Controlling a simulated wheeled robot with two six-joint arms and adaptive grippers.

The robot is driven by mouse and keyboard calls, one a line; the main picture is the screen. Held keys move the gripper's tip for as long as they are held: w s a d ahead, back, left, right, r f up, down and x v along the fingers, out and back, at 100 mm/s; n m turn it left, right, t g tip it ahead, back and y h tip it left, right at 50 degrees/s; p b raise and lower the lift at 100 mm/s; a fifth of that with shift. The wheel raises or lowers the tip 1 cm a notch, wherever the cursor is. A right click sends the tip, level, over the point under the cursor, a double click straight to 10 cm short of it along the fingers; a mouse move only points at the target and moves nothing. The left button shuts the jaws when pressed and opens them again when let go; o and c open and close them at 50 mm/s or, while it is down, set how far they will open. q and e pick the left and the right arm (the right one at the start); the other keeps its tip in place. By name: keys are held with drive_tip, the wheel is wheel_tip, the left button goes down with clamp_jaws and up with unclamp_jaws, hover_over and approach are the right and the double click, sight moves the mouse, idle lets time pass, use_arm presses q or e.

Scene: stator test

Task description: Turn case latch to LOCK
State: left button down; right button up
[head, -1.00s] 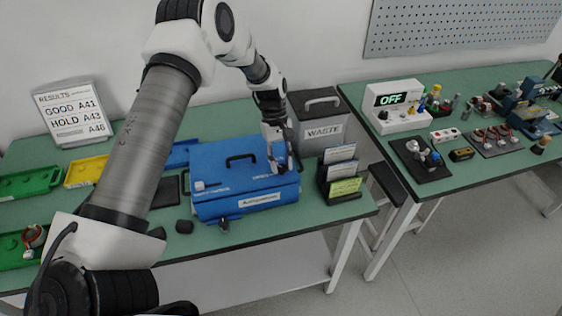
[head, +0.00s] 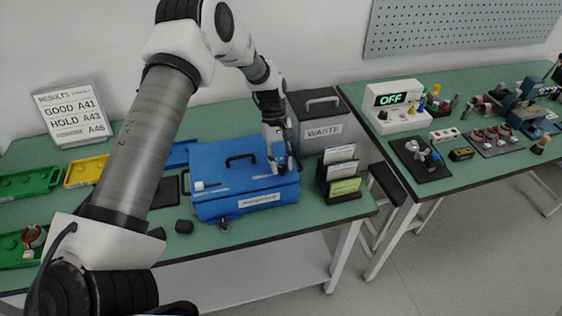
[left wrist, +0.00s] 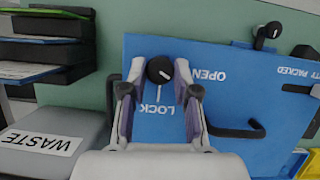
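The blue case (head: 225,180) stands closed on the left table. Its latch is a round black knob (left wrist: 160,69) on the lid, seen in the left wrist view between the words OPEN and LOCK. A small white mark on the knob slants toward the lower right, and a white line lies between the knob and LOCK. My left gripper (head: 279,168) points down at the right part of the lid. In the left wrist view its fingers (left wrist: 160,72) flank the knob closely on both sides and look shut on it. My right gripper is not in view.
The lid's black handle (head: 241,158) stands left of my gripper. A grey WASTE bin (head: 322,128) is behind right, and a card rack (head: 338,194) is close to the case's right side. Green and yellow trays (head: 85,171) lie left. A second table holds the OFF display box (head: 395,105).

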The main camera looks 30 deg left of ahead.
use_arm(q)
drive_tip(key=c, duration=0.8)
unclamp_jaws()
drive_tip(key=shift+c, duration=0.2)
drive_tip(key=shift+r, duration=0.1)
drive_tip(key=v, duration=1.1)
drive_tip(key=shift+r, duration=0.4)
drive_tip(key=shift+w+a, duration=0.1)
